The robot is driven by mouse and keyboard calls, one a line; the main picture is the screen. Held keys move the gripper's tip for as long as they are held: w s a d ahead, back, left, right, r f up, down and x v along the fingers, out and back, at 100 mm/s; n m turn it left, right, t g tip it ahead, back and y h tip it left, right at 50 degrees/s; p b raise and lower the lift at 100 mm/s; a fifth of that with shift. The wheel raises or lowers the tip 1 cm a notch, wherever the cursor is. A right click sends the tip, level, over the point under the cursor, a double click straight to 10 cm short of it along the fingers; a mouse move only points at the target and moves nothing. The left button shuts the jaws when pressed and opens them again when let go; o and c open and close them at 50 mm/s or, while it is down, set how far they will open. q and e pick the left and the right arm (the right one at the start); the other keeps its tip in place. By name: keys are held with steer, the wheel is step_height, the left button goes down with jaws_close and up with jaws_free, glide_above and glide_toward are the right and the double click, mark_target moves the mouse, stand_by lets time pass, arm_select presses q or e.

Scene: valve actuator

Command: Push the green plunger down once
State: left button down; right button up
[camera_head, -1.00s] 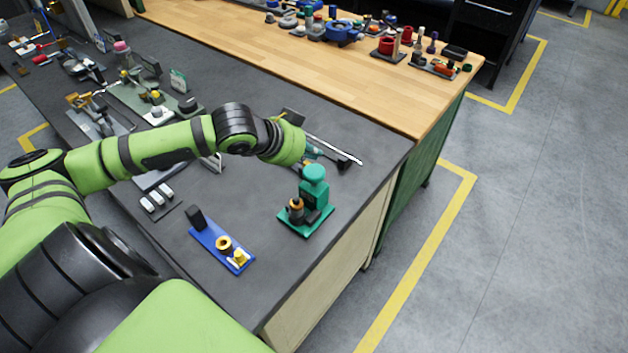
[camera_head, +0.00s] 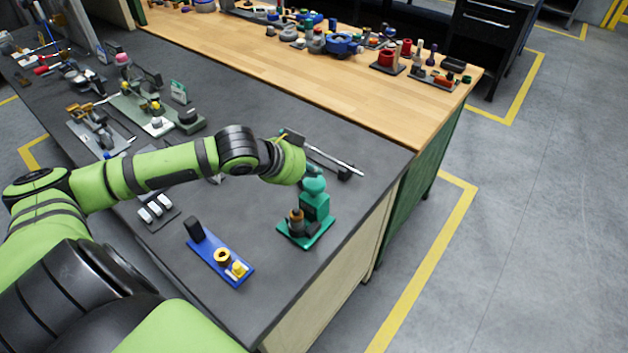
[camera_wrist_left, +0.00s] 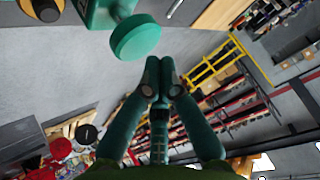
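The green plunger is a round knob (camera_head: 314,185) on top of a green block-shaped stand (camera_head: 316,208) near the table's right edge. In the left wrist view the round knob (camera_wrist_left: 136,37) shows at the top, just beyond and left of the fingertips. My left gripper (camera_wrist_left: 160,70) is shut, its two fingertips together with nothing between them. In the head view the left wrist is just behind and left of the knob. The fingers are mostly hidden there, and I cannot tell whether they touch the knob. My right gripper is not in view.
A brass-and-black part (camera_head: 296,220) stands on the stand's base. A long metal rod tool (camera_head: 335,161) lies behind. The dark tabletop (camera_head: 180,290) is bare in front.

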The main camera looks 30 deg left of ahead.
mark_target(315, 182)
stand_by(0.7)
arm_select(q)
steer(key=shift+f, duration=0.45)
steer(key=shift+f+b, duration=0.4)
steer(key=shift+f, duration=0.8)
stand_by(0.7)
steer(key=shift+r, duration=0.1)
steer(key=shift+r+p, duration=1.45)
steer(key=shift+p, duration=0.15)
step_height(315, 182, up, 5)
steer(key=p, duration=0.6)
steer(key=shift+r, duration=0.15)
